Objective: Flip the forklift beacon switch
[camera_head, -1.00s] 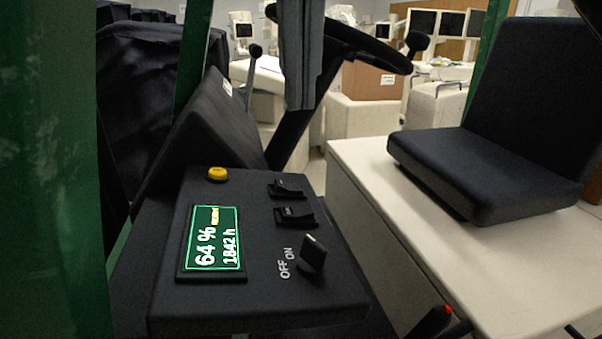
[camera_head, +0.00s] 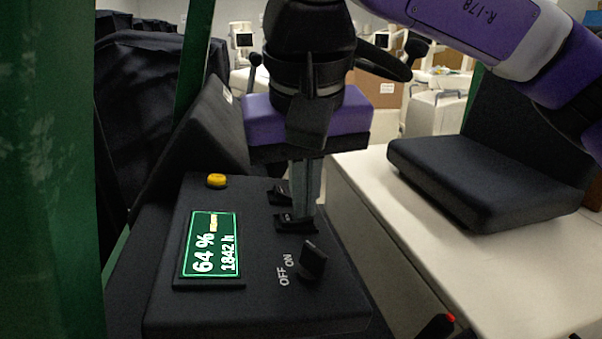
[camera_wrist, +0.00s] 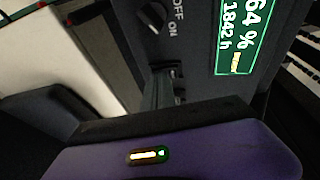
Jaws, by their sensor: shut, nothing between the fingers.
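The black control panel (camera_head: 260,310) carries two black rocker switches, a farther one (camera_head: 279,195) and a nearer one (camera_head: 290,225). Their small labels are not readable, so I cannot tell which is the beacon switch. My gripper (camera_head: 305,212) points down with its fingers together and empty. The fingertips are at the right part of the nearer rocker; I cannot tell whether they touch it.
A black knob (camera_head: 314,258) marked OFF and ON is on the panel near the rockers; it also shows in the wrist view (camera_wrist: 153,18). A green-lit display (camera_head: 212,243) and yellow button (camera_head: 216,181) are to the left. A dark seat (camera_head: 485,180) stands right, a steering wheel (camera_head: 385,65) behind.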

